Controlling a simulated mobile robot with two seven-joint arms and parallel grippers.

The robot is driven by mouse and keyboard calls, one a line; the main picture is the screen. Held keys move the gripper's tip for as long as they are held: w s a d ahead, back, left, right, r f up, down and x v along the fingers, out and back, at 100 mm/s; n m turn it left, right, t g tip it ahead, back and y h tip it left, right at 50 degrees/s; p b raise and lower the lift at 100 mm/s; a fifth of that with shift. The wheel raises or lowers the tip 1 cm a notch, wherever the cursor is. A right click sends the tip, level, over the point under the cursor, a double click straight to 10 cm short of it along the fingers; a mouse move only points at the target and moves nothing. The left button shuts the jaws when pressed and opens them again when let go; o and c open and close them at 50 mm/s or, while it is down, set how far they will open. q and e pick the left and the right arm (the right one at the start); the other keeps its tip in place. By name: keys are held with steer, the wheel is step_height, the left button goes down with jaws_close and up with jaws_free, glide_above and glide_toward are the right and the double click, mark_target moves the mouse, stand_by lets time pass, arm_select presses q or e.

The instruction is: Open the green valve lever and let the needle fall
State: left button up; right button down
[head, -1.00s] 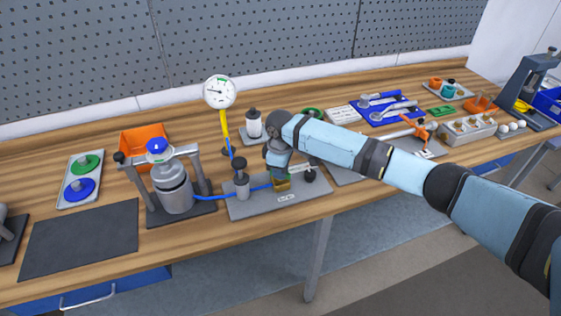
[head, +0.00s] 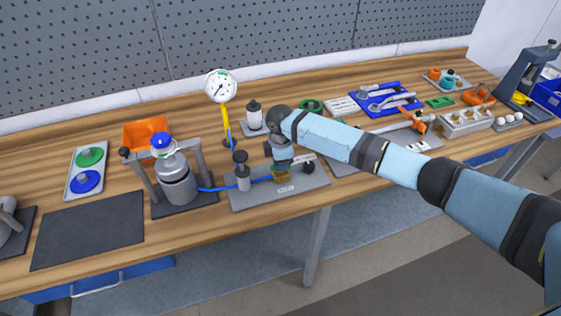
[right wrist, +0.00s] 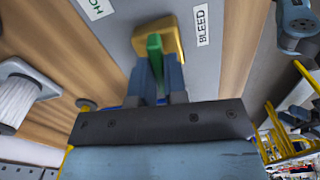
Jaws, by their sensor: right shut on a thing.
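The valve stands on a grey plate (head: 310,195) at the middle of the bench. Its brass body (right wrist: 172,38) and green lever (right wrist: 154,45) show in the right wrist view, beside a BLEED label (right wrist: 202,25). My right gripper (right wrist: 158,72) is shut on the green lever, with a finger on each side. In the head view my right gripper (head: 281,162) reaches down over the brass valve body (head: 281,175) and hides the lever. The round white gauge (head: 221,86) stands behind on a yellow stem; its thin dark needle points down-left. My left gripper is out of view.
A metal vessel (head: 177,180) under a grey frame stands left of the plate, joined by blue tubing. An orange bin (head: 147,132) sits behind the vessel. A dark mat (head: 88,235) lies clear.

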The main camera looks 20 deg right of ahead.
steer(key=c, duration=1.2)
jaws_free()
steer(key=shift+o, duration=0.2)
steer(key=shift+r, duration=0.15)
step_height(320, 180, up, 14)
steer(key=b, duration=0.1)
steer(key=shift+f+b, duration=0.2)
steer(key=shift+b, duration=0.15)
